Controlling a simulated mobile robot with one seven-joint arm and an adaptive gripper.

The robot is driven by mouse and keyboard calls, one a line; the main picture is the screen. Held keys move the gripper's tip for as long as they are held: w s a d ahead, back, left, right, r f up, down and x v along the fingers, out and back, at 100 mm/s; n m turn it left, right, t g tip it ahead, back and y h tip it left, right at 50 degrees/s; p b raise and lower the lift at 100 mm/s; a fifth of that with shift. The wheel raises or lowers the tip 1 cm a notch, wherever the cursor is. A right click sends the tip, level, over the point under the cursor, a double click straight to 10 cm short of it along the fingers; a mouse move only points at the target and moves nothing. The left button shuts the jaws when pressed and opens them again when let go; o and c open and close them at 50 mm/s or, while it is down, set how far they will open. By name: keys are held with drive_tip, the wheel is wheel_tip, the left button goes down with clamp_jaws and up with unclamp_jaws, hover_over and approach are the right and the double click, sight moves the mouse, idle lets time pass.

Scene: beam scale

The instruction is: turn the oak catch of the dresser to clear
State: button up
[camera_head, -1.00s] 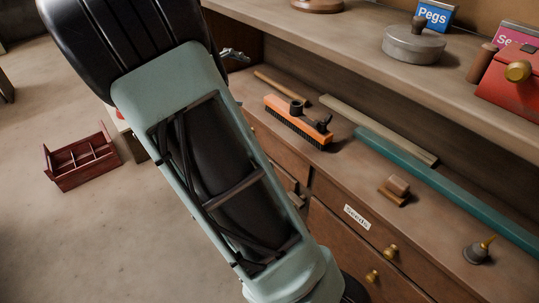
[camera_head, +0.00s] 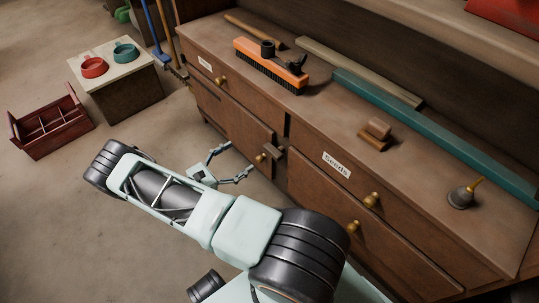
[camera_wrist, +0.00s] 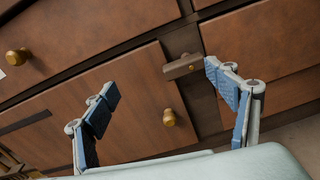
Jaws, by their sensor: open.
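The oak catch (camera_head: 274,146) is a small wooden block on the dark upright between the dresser's (camera_head: 300,125) lower fronts. In the wrist view the catch (camera_wrist: 182,67) lies crosswise, its left end appearing to overlap the edge of the lower left door (camera_wrist: 130,110). A brass knob (camera_wrist: 169,118) sits on that door below the catch. My gripper (camera_head: 232,165) is open and empty in front of the door. In the wrist view its fingers (camera_wrist: 160,82) spread wide; the right fingertip appears close beside the catch's right end, but I cannot tell whether they touch.
A brush (camera_head: 272,66), a wood block (camera_head: 375,134), a teal strip (camera_head: 430,130) and a small oil can (camera_head: 462,196) stand on the dresser top. A red crate (camera_head: 48,128) and a table (camera_head: 125,88) with two bowls stand left. The floor between is clear.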

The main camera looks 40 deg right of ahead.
drive_tip(key=n, duration=0.2)
approach(270, 153)
drive_tip(key=a, duration=0.1)
drive_tip(key=shift+h, duration=0.3)
drive_tip(key=d, duration=0.3)
drive_tip(key=d+b, duration=0.1)
drive_tip(key=d, duration=0.3)
drive_tip(key=w+d+f+b, duration=0.1)
drive_tip(key=d, duration=0.2)
drive_tip(key=shift+d, duration=0.3)
drive_tip(key=shift+r, duration=0.1)
